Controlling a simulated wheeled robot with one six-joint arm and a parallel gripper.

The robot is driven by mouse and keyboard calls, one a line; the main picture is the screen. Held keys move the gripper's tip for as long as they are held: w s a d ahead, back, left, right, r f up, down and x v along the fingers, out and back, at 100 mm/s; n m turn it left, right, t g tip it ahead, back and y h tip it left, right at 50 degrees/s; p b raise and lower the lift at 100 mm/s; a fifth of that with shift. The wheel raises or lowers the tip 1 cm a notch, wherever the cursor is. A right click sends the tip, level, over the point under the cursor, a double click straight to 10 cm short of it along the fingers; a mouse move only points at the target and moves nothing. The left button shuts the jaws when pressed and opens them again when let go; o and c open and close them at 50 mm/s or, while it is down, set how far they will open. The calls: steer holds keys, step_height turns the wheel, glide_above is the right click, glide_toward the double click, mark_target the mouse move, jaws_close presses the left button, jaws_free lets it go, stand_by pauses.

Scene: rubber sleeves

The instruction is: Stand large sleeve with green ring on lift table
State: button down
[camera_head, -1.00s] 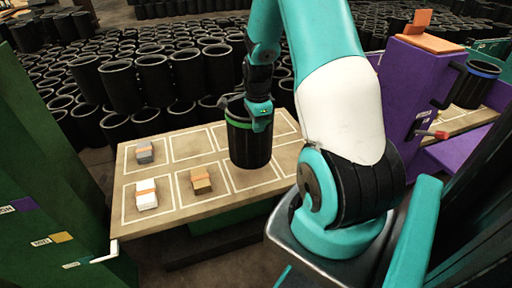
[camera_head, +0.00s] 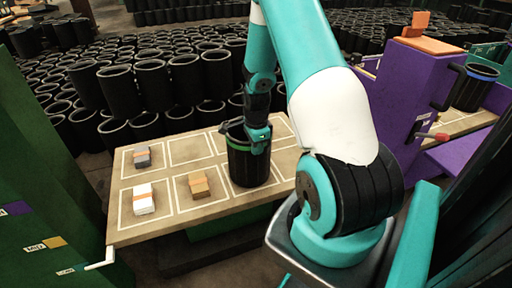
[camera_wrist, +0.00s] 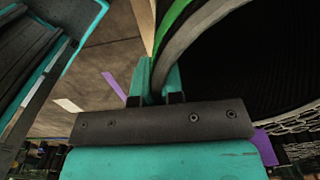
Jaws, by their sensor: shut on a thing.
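The large black sleeve with a green ring near its top (camera_head: 248,168) is upright over the lift table (camera_head: 130,236), in a front cell right of the middle. Its base appears at or very near the tabletop; I cannot tell if it touches. My gripper (camera_head: 258,140) is shut on the sleeve's rim at its right side. In the wrist view, my fingers (camera_wrist: 158,82) pinch the wall beside the green ring, and the sleeve's dark ribbed inside (camera_wrist: 250,60) fills the right.
A white block (camera_head: 143,200), a tan block (camera_head: 199,186) and a grey block (camera_head: 142,157) lie in other cells. Many black sleeves (camera_head: 120,90) stand behind the table. A purple station (camera_head: 415,100) with a blue-ringed sleeve (camera_head: 473,88) is at right, a green cabinet (camera_head: 45,190) at left.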

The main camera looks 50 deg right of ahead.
steer(key=c, duration=1.7)
jaws_free()
steer(key=shift+f, duration=0.15)
steer(key=o, duration=0.5)
steer(key=shift+c, duration=0.2)
step_height(320, 180, up, 12)
steer(key=p, duration=0.2)
steer(key=shift+r+p, duration=0.2)
steer(key=shift+p, duration=0.15)
steer(key=a+r+n+y, duration=0.1)
steer(key=a+r+n, duration=0.35)
steer(key=a, duration=0.35)
steer(key=a+r+n+t, duration=0.1)
steer(key=a+r+n, duration=0.3)
steer(key=a+n, duration=0.3)
steer(key=a+r+n+y, duration=0.1)
steer(key=a+r+n, duration=0.35)
steer(key=a, duration=0.45)
steer(key=s+a+r+n+y, duration=0.1)
steer(key=s+a+r+n, duration=0.1)
steer(key=s+a+n, duration=0.4)
steer(key=s+a+r+n+g+y, duration=0.1)
steer(key=s+a+r+n, duration=0.1)
steer(key=s+a+n, duration=0.5)
steer(key=s+n, duration=0.2)
steer(key=shift+a+r+n, duration=0.25)
steer(key=shift+r+n, duration=0.05)
